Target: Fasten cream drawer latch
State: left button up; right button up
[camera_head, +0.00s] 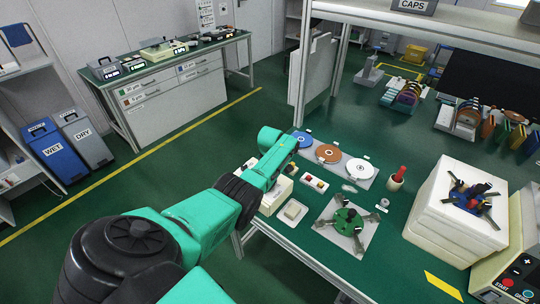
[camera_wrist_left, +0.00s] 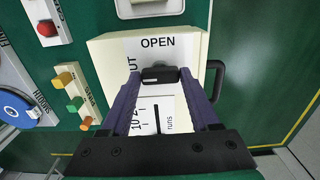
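The cream drawer unit (camera_wrist_left: 108,62) lies under my left gripper (camera_wrist_left: 160,76) in the left wrist view. Its top carries a white label reading OPEN and part of a word ending in UT. A small black latch knob (camera_wrist_left: 158,75) sits just below OPEN, between my two fingertips. I cannot tell whether the fingers press on it. A dark handle (camera_wrist_left: 217,80) sticks out at the unit's right side. In the head view the unit (camera_head: 277,197) is partly hidden by my left arm, and the fingertips are hidden. My right gripper is not in view.
Beside the unit are a red button (camera_wrist_left: 46,29) and several coloured pegs (camera_wrist_left: 66,79). The head view shows blue, copper and white discs (camera_head: 359,169), a green round fixture (camera_head: 349,219) and a cream block stack (camera_head: 450,215) on the green bench.

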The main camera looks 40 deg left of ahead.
pick_arm(q)
jog(key=o, duration=0.3)
jog(key=shift+r, duration=0.2)
notch_tip(320, 180, up, 5)
jog(key=shift+w+f+p, duration=0.1)
jog(key=shift+p, duration=0.85)
notch_tip(320, 180, up, 9)
jog(key=b, duration=0.1)
jog(key=shift+r, duration=0.2)
